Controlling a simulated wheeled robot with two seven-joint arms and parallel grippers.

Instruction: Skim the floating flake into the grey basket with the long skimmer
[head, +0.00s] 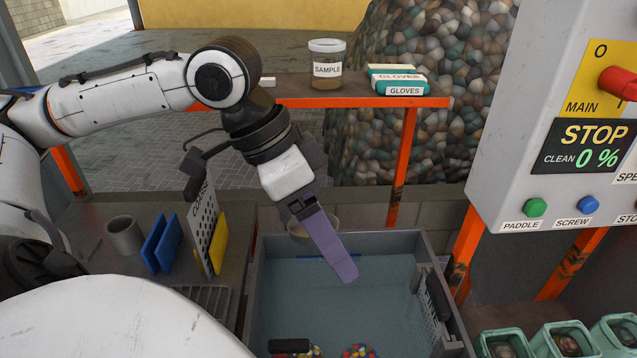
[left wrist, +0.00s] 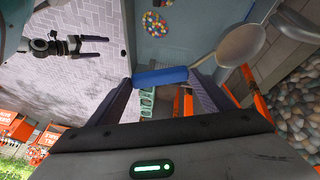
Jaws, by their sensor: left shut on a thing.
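My left gripper (head: 343,272) is over the grey tank (head: 255,300), shut on a blue bar, likely the skimmer's grip (left wrist: 160,77), seen between the fingertips in the left wrist view. The bar also shows behind the fingers in the head view (head: 306,256). A round pale bowl (left wrist: 240,45) with a stem, likely the skimmer's, is beside it; whether they join is unclear. Multicoloured flake patches (head: 360,351) lie in the water; one shows in the left wrist view (left wrist: 155,23). A grey mesh piece, perhaps the basket (head: 425,312), is at the tank's right wall. My right gripper (left wrist: 108,45) is open and empty.
A control box (head: 560,120) on orange legs stands at the right. Blue and yellow boards (head: 163,240) and a grey cup (head: 126,235) stand left of the tank. An orange shelf holds a sample jar (head: 327,65). Green crates (head: 560,340) are at lower right.

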